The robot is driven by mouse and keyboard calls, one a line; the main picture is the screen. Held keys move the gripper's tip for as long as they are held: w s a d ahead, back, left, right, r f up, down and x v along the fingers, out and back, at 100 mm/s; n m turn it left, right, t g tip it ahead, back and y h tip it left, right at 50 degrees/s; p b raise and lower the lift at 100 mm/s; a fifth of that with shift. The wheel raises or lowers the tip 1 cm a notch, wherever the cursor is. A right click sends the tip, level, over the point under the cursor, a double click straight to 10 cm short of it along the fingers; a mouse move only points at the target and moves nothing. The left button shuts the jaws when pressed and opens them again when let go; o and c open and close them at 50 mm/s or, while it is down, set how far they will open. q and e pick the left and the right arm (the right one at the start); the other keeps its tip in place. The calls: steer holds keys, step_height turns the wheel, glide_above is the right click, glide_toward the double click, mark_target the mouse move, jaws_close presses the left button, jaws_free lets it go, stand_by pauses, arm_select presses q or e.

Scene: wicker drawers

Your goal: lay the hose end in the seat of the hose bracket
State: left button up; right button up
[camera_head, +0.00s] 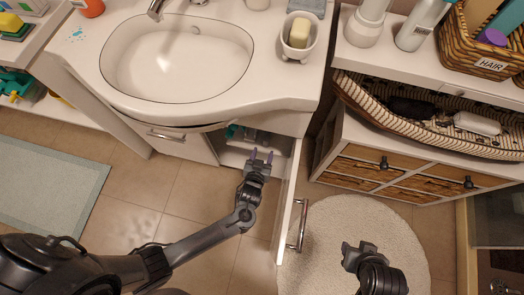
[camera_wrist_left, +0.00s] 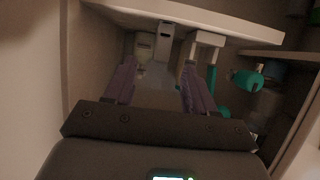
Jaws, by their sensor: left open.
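My left gripper (camera_head: 261,156) is open, its two purple fingers pointing into the open cabinet under the sink. In the left wrist view the fingers (camera_wrist_left: 151,85) stand apart with nothing clearly between them. Beyond them inside the cabinet are an upright grey part (camera_wrist_left: 165,42), a white angled part (camera_wrist_left: 206,39) and a teal upright piece (camera_wrist_left: 212,77). It is too dark to tell which of these is the hose end or the hose bracket.
The white cabinet door (camera_head: 288,205) stands open to the right of my left gripper. A teal cylinder (camera_wrist_left: 246,80) sits at the right inside the cabinet. Wicker drawers (camera_head: 400,178) stand to the right. The tiled floor (camera_head: 190,195) is clear beside my left arm.

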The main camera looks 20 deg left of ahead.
mark_target(265, 143)
arm_select(q)
steer(key=b+x, duration=0.5)
steer(key=x, duration=0.4)
steer(key=shift+w+a, duration=0.2)
steer(key=shift+w, duration=0.05)
steer(key=shift+w+f+b, duration=0.15)
steer(key=shift+w+b, duration=0.15)
steer(key=shift+w, duration=0.4)
steer(key=shift+a, duration=0.1)
steer(key=shift+c, duration=0.4)
jaws_close()
